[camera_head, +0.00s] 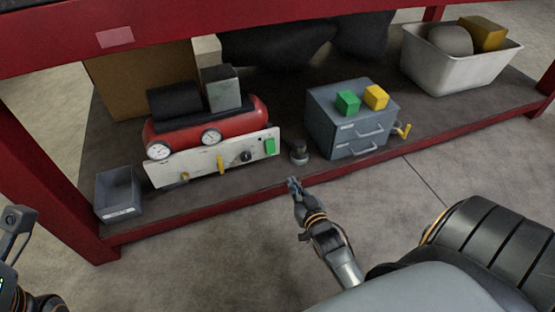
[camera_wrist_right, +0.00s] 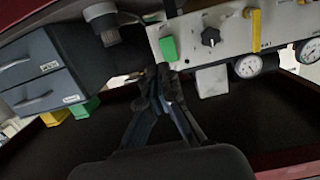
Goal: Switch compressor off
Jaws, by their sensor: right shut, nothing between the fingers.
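The compressor has a red tank (camera_head: 259,108) and a pale front panel (camera_head: 205,163) on the lower shelf. A green switch (camera_head: 270,146) sits at the panel's right end; the wrist view also shows this green switch (camera_wrist_right: 168,48). A black knob (camera_head: 246,156) is left of it. My right gripper (camera_head: 293,183) is shut and empty, in front of the shelf edge, below and right of the switch. In the wrist view my right gripper (camera_wrist_right: 163,72) points toward the switch, with no clear contact. Part of my left arm shows at the lower left; its jaw state is unclear.
A grey drawer cabinet (camera_head: 322,118) with green and yellow blocks stands to the right. A small dark-based object (camera_head: 299,153) stands between it and the compressor. A grey bin (camera_head: 117,193) is at the left, and a white tub (camera_head: 440,68) at the far right. Red shelf beams frame the space.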

